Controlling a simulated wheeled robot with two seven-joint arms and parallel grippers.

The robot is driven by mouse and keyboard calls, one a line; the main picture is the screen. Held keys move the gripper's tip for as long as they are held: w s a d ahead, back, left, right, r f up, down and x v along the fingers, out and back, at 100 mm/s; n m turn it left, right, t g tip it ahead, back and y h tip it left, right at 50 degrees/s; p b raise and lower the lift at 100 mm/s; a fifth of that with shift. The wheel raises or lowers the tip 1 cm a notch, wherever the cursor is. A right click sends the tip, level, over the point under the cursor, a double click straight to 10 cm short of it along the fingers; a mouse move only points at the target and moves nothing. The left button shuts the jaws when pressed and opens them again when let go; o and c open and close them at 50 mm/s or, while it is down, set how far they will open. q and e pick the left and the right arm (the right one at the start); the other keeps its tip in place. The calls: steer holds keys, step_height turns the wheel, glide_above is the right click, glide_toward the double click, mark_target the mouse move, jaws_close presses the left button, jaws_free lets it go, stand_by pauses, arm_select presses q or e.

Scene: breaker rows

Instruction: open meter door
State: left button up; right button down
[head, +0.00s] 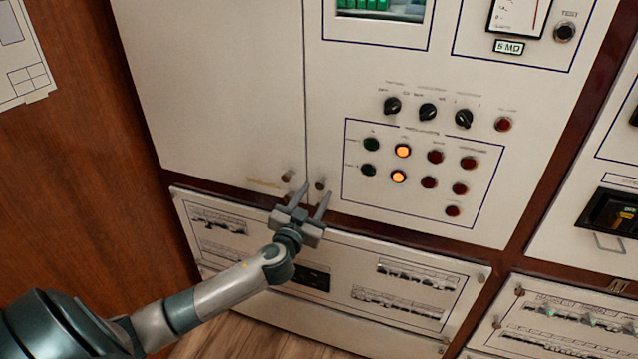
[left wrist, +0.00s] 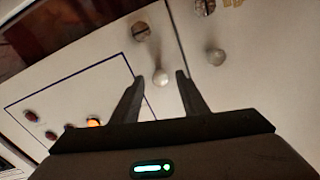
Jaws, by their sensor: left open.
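The meter door (head: 350,110) is the cream panel right of the vertical seam, with a meter at its upper right, dark rotary knobs and rows of lamps. It looks shut, flush with the panel beside it. Its small round knob (head: 320,184) is near its lower left corner. My left gripper (head: 316,189) is open at this knob. In the left wrist view the knob (left wrist: 160,77) shows between the two fingertips (left wrist: 160,76), with a gap on each side. How deep the knob sits between the fingers is hard to tell. My right gripper is not in view.
A plain cream door (head: 215,90) with its own knob (head: 288,176) lies just left of the seam; that knob (left wrist: 215,57) is outside the fingers. A dark red frame rail and a lower breaker panel (head: 330,255) are below. A wooden side wall (head: 75,170) stands left.

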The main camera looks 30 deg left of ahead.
mark_target(319, 188)
arm_select(q)
steer(key=shift+p+x, duration=0.4)
steer(key=shift+x, duration=1.35)
steer(key=shift+d, duration=0.1)
jaws_close()
